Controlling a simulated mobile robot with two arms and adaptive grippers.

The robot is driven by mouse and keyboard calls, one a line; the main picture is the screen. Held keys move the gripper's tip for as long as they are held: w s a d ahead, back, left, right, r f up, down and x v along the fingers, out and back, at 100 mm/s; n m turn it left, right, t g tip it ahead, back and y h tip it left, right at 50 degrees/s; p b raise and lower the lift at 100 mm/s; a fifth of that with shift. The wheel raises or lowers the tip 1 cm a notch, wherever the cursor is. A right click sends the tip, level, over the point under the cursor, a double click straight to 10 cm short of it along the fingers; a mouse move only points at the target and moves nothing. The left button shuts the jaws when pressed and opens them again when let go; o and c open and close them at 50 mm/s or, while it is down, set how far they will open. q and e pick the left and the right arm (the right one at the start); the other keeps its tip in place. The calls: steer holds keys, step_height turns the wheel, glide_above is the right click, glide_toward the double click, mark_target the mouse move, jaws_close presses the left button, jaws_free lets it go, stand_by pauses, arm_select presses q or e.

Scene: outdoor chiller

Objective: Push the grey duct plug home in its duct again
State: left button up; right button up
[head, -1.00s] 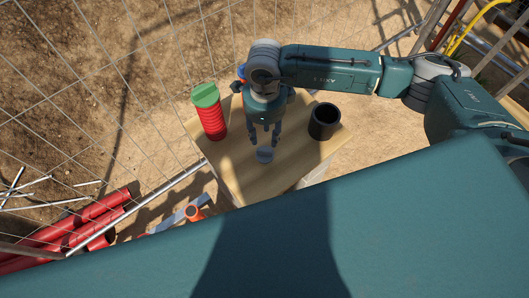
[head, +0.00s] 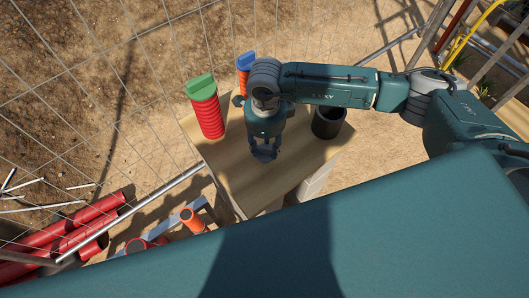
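My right gripper (head: 264,157) points down low over the wooden table top, near its front. Its fingers are around the place of the small grey plug, which is mostly hidden by them; whether they press on it cannot be told. A black duct (head: 328,122) stands upright on the table to the right of the gripper, its top mouth uncovered. My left gripper is out of view.
A red ribbed duct (head: 207,117) with a green plug (head: 200,85) stands at the table's left. An orange duct with a blue plug (head: 246,60) stands behind my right wrist. Wire fence lies left and behind; red pipes (head: 75,225) lie on the ground.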

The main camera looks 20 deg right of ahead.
mark_target(265, 148)
jaws_close()
steer(key=shift+r+p, duration=1.9)
steer(key=shift+r, duration=1.65)
steer(key=c, duration=0.8)
jaws_free()
jaws_close()
steer(key=shift+a+f, duration=0.1)
steer(key=shift+f, duration=0.05)
